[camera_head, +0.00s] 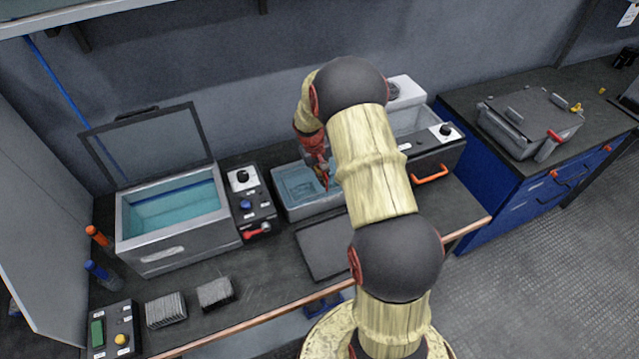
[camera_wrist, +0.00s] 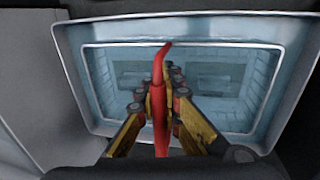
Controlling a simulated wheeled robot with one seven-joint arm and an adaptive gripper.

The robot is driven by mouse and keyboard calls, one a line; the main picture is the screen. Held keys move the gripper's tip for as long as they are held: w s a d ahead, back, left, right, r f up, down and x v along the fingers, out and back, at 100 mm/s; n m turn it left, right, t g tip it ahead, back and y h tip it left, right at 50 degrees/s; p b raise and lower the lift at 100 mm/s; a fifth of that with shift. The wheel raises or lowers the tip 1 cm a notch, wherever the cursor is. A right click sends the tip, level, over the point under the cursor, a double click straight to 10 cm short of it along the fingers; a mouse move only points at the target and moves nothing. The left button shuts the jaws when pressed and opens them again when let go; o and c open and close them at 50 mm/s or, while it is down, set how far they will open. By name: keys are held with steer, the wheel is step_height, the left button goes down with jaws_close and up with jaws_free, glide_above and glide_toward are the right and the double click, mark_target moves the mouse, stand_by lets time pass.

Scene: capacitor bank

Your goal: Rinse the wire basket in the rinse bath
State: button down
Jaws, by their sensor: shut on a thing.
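The rinse bath (camera_head: 289,212) is a pale grey-blue basin at the middle of the bench, partly hidden by my arm. Its metal rim (camera_wrist: 290,88) frames the wrist view. My gripper (camera_head: 322,180) is over the bath, pointing down. In the wrist view my gripper (camera_wrist: 160,88) is shut on an upright red hooked handle (camera_wrist: 159,110). The wire basket (camera_wrist: 110,90) seems to be the pale meshed shape inside the bath, below the fingers. Its lower edge and its join with the handle are hidden, so I cannot tell how deep it sits.
A steel tank (camera_head: 180,245) with teal liquid and a raised lid (camera_head: 150,145) stands left, beside a control box (camera_head: 252,205). A dark flat mat (camera_head: 322,248) lies in front of the bath. A grey unit with an orange handle (camera_head: 430,174) stands right. Two finned blocks (camera_head: 166,310) lie front left.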

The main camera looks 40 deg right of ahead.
steer(key=shift+r, duration=0.1)
steer(key=d+p+v, duration=0.2)
steer(key=p+v, duration=0.4)
steer(key=v, duration=0.3)
steer(key=shift+s+r, duration=0.25)
steer(key=shift+r, duration=0.3)
stand_by(0.4)
stand_by(3.5)
